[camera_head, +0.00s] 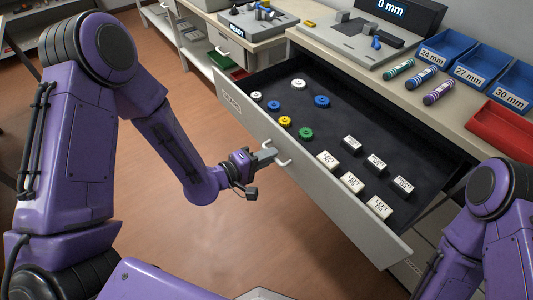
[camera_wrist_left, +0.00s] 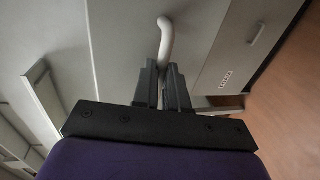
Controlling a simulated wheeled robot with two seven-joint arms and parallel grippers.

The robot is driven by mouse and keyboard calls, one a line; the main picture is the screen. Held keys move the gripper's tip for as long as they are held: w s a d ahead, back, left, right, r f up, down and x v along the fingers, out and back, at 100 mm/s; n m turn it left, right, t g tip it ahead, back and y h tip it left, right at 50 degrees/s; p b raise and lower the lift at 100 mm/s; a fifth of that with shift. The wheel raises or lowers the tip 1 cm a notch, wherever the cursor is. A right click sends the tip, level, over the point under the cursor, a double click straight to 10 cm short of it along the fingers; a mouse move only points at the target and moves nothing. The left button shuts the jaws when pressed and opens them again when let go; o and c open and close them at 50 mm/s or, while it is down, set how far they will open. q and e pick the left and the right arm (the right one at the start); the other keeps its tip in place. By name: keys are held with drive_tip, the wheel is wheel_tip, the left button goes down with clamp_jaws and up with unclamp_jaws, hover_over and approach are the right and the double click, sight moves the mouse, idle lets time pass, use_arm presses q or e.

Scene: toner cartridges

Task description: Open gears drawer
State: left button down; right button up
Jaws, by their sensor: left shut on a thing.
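The gears drawer (camera_head: 225,97) is pulled far out of the bench, with a pale front and a dark inside. Its white handle (camera_head: 283,153) is on the middle of the front. My left gripper (camera_head: 272,154) is shut on this handle. In the left wrist view, the fingers (camera_wrist_left: 164,76) close around the lower end of the curved handle (camera_wrist_left: 166,36). Inside the drawer lie several small coloured gears, among them a blue gear (camera_head: 321,101) and a green gear (camera_head: 306,133). My right arm shows at the right edge, with its gripper out of view.
Several white labelled blocks (camera_head: 351,182) sit in the drawer's near half. On the bench above are a grey gauge with a "0 mm" display (camera_head: 391,8), striped rollers (camera_head: 421,75), blue bins (camera_head: 446,47) and a red bin (camera_head: 500,130). The wooden floor (camera_head: 230,235) before the drawer is clear.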

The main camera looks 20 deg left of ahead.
use_arm(q)
drive_tip(key=c, duration=1.2)
unclamp_jaws()
drive_tip(key=shift+o, duration=0.2)
drive_tip(key=p+v, duration=0.2)
drive_tip(key=v, duration=0.8)
drive_tip(key=shift+s+a+r, duration=0.15)
drive_tip(key=shift+s, duration=0.1)
